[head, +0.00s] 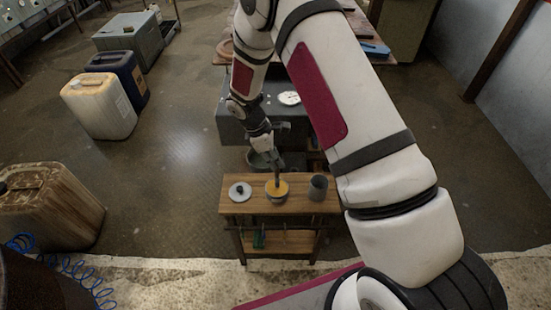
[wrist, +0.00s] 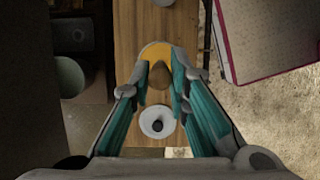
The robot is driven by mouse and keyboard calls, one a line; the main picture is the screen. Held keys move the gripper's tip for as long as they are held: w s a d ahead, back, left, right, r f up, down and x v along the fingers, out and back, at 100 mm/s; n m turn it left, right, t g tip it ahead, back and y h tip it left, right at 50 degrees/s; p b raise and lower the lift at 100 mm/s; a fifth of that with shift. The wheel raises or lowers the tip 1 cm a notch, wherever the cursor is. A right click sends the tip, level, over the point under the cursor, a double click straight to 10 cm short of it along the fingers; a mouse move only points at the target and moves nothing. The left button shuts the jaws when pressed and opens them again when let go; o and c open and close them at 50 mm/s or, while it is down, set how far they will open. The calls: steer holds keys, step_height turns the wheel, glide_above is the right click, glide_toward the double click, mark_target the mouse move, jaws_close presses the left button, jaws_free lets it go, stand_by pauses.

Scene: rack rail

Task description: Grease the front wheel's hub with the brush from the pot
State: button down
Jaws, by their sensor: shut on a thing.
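The grease pot (head: 277,197), a small round vessel with yellow-orange grease, stands mid-way along a narrow wooden stand. My gripper (head: 274,158) is above the pot, pointing down, shut on the brush (head: 277,181). The brush is upright, its lower end at the grease; I cannot tell how deep it reaches. In the wrist view the teal fingers of my gripper (wrist: 161,90) close round the brush (wrist: 160,75), whose brown part shows against the yellow pot (wrist: 155,50). I cannot make out the front wheel or its hub for certain.
A pale lid (head: 240,191) with a dark knob lies left of the pot; a grey cup (head: 318,187) stands right on the wooden stand (head: 228,207). Behind are a dark grey block (head: 232,122) and a white disc (head: 289,98). Canisters (head: 98,106) stand left on open floor.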

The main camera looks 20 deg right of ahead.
steer(key=shift+f+b, duration=0.3)
steer(key=shift+f, duration=0.3)
stand_by(1.6)
steer(key=shift+r, duration=0.1)
steer(key=shift+r+p, duration=0.75)
steer(key=shift+r, duration=2.75)
